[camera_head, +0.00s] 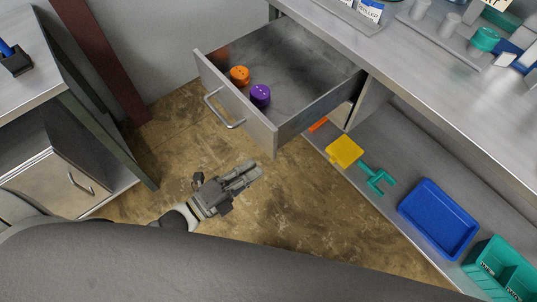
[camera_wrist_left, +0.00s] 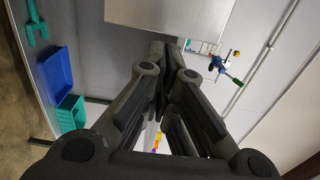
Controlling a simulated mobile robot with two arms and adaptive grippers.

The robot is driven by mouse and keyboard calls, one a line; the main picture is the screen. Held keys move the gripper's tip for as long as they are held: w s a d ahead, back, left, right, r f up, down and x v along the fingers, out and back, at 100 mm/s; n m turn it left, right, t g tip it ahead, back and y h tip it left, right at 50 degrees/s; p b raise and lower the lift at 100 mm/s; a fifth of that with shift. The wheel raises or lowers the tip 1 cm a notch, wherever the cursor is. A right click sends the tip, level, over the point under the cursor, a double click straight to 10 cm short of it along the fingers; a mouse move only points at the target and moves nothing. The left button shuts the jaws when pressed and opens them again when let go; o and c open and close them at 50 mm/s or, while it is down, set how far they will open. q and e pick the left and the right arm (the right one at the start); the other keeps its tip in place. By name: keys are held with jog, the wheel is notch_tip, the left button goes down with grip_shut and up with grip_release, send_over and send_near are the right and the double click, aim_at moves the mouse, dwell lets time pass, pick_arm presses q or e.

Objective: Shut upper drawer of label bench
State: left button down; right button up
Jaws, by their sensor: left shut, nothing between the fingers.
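The upper drawer (camera_head: 236,103) of the label bench (camera_head: 420,62) is pulled well out, with a grey front and a bar handle (camera_head: 222,110). An orange cap (camera_head: 240,75) and a purple cap (camera_head: 260,95) lie inside near its front. My left gripper (camera_head: 254,171) is shut and empty, apart from the drawer and in front of its right end in the head view. In the left wrist view the closed fingers (camera_wrist_left: 168,62) point toward a pale grey panel (camera_wrist_left: 170,14), which I cannot surely identify. My right gripper is not in view.
The lower shelf holds a yellow item (camera_head: 344,150), a green tool (camera_head: 378,178), a blue tray (camera_head: 438,219) and a teal bin (camera_head: 500,270). A second cabinet (camera_head: 55,170) stands at left. Brown floor (camera_head: 180,140) is clear between the benches.

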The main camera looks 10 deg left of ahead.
pick_arm(q)
jog(key=x, duration=0.6)
jog(key=shift+p, duration=0.4)
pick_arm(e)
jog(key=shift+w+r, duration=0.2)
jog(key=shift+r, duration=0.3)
